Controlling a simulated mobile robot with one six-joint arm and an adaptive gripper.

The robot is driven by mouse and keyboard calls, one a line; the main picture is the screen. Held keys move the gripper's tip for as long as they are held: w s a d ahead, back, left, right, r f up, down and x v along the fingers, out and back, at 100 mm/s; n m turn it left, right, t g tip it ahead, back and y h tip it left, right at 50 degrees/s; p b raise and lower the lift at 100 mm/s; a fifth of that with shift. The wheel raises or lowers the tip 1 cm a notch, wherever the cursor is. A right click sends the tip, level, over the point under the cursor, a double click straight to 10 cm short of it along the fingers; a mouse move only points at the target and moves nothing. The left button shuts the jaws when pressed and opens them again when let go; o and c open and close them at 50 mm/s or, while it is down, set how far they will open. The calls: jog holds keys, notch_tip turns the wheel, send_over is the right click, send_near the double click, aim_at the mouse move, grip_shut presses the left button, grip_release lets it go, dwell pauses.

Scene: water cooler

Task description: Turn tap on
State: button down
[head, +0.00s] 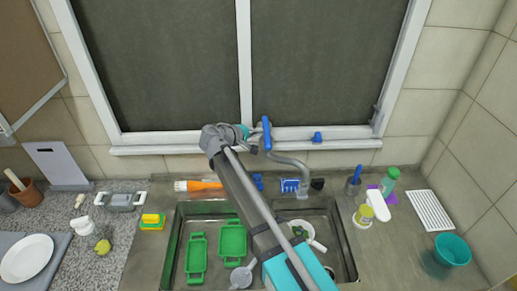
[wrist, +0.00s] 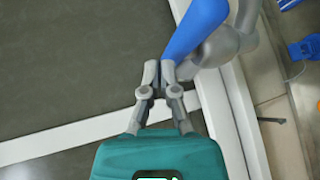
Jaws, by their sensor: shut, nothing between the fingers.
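The tap has a blue lever handle (head: 267,134) standing up in front of the window and a grey curved spout (head: 292,164) over the sink. In the wrist view the blue handle (wrist: 197,28) comes down from the top to beside my fingertips, with the grey tap body (wrist: 228,42) to its right. My gripper (wrist: 159,70) is shut and empty, its tips at the lower left end of the handle. I cannot tell whether they touch it. In the head view my gripper (head: 251,134) is just left of the handle. No water shows at the spout.
The sink (head: 172,240) holds green trays (head: 232,240) and other dishes. The window frame (head: 243,70) and sill are close behind the tap.

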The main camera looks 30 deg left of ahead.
jog(key=s+a+f+t+b, duration=0.2)
jog(key=s+b, duration=0.2)
jog(key=s, duration=0.2)
jog(key=s+a+f+n+t+b, duration=0.1)
jog(key=s+a+f+t+b, duration=0.1)
jog(key=s, duration=0.5)
jog(key=a+b, duration=0.1)
jog(key=b, duration=0.1)
jog(key=shift+a+y+b, duration=0.2)
jog(key=shift+y+b, duration=0.2)
jog(key=d+x, duration=0.2)
jog(key=x, duration=1)
jog(key=shift+d, duration=0.45)
jog(key=shift+r, duration=0.15)
jog(key=shift+d, duration=0.1)
